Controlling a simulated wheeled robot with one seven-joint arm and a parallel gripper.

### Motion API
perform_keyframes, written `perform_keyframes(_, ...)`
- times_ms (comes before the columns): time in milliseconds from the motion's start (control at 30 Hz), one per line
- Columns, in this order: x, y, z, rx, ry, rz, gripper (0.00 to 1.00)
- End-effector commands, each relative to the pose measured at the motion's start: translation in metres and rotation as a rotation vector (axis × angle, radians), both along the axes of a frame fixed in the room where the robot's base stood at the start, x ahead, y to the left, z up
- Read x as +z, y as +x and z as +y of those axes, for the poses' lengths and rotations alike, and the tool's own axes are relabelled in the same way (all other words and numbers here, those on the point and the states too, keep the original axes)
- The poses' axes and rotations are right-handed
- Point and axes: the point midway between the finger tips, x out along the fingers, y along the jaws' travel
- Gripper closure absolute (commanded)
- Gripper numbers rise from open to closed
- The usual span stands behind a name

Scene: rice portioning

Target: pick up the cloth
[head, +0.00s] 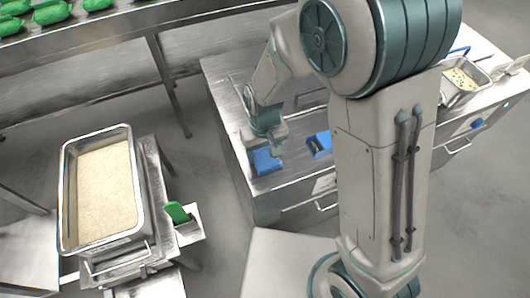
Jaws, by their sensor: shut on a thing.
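A blue cloth (265,162) shows as a small flat patch near the left end of the steel counter (232,112). My gripper (274,149) points down at the cloth's upper edge and is shut on it. The fingertips are small and partly hidden, so the exact grip is hard to see. I cannot tell whether the cloth is lifted off the counter.
A second blue item (319,143) with something dark in it lies right of the cloth, close to my arm. Green packs (52,12) lie at top left.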

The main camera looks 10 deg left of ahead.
Motion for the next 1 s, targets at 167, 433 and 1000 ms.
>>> perform_keyframes(167, 0.003, 0.000, 0.000, 0.000, 0.001, -0.001, 0.59)
perform_keyframes(433, 0.028, 0.001, 0.001, -0.001, 0.004, -0.005, 0.59)
perform_keyframes(1000, 0.092, -0.073, -0.042, 0.001, 0.003, -0.004, 0.59)
